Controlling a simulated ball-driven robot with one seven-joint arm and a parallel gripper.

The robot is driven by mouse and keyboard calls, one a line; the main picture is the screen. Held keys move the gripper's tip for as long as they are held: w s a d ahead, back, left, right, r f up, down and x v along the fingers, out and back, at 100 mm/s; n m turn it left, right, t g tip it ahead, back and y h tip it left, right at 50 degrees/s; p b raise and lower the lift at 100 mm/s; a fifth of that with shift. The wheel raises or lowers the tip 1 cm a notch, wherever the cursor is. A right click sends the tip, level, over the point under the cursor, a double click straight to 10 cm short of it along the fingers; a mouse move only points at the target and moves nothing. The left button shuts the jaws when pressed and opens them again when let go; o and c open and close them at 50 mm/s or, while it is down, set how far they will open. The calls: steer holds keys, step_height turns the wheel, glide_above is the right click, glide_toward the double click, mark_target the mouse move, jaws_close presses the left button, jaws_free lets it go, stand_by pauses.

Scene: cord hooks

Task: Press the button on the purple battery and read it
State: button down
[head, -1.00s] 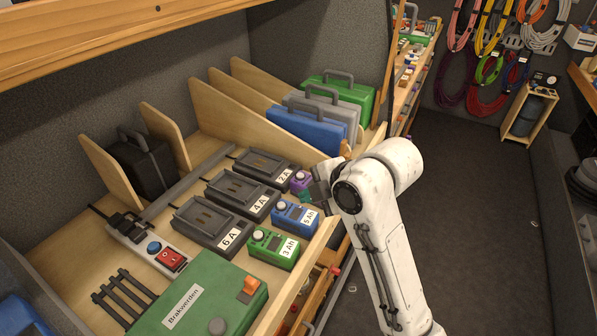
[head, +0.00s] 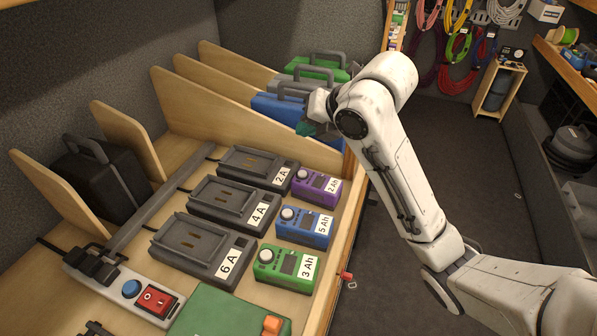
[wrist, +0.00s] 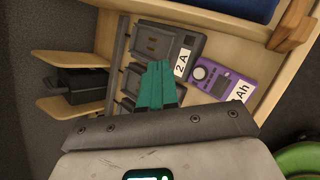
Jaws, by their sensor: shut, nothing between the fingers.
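The purple battery (head: 316,186), labelled 2 Ah, stands at the far end of a row of three batteries on the wooden bench. It has a round pale knob or button and a small dark display; no reading can be made out. It also shows in the wrist view (wrist: 222,84), right of the fingers. My gripper (head: 304,130) is in front of the blue case in the head view, up and apart from the battery. Its teal fingers (wrist: 157,85) are shut and empty in the wrist view, with the 2 A charger (wrist: 165,45) beyond them.
The blue 5 Ah battery (head: 304,226) and green 3 Ah battery (head: 286,267) stand nearer, beside the 4 A and 6 A chargers (head: 203,245). Wooden dividers and the blue case (head: 280,112) stand behind. The bench's front edge (head: 335,250) runs along the right, with open floor beyond.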

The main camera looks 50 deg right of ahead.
steer(key=shift+f, duration=0.1)
steer(key=b, duration=0.5)
glide_above(306, 174)
step_height(306, 174, down, 7)
steer(key=shift+f, duration=0.1)
steer(key=shift+f+b, duration=0.8)
stand_by(1.3)
steer(key=shift+f+b, duration=0.35)
steer(key=shift+b, duration=0.25)
steer(key=shift+f+b, duration=0.4)
steer(key=shift+b, duration=0.05)
stand_by(0.5)
steer(key=shift+r, duration=0.2)
steer(key=shift+r+p, duration=0.45)
steer(key=shift+r, duration=0.15)
steer(key=shift+r, duration=0.15)
